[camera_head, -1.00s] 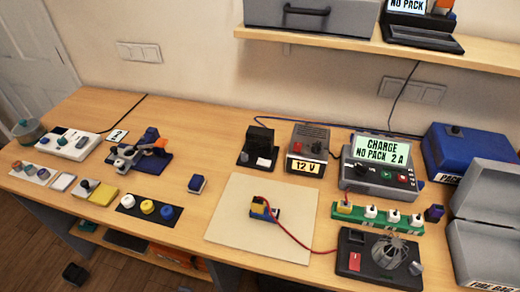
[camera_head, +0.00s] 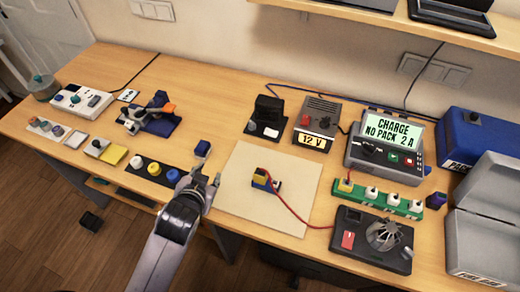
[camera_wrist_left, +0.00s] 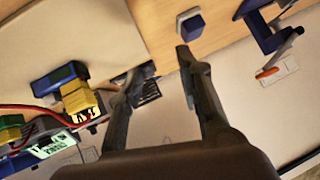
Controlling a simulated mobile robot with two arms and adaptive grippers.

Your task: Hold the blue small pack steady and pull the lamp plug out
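The blue small pack (camera_head: 257,182) lies on the beige mat (camera_head: 285,159), with a yellow plug (camera_head: 262,173) at it. A red cable runs from there to the caged lamp unit (camera_head: 372,240). In the left wrist view the blue pack (camera_wrist_left: 58,77) and yellow plug (camera_wrist_left: 80,100) are left of the fingers. My left gripper (camera_head: 207,172) is open and empty, left of the mat and apart from the pack. In the left wrist view its fingers (camera_wrist_left: 164,62) are spread with bare wood between them. My right gripper is not in view.
A small dark blue block (camera_head: 202,148) is just beyond my left gripper. A green strip with plugs (camera_head: 380,197) and the charger (camera_head: 388,150) stand right of the mat. A black tray with knobs (camera_head: 150,168) lies to the left. The mat around the pack is clear.

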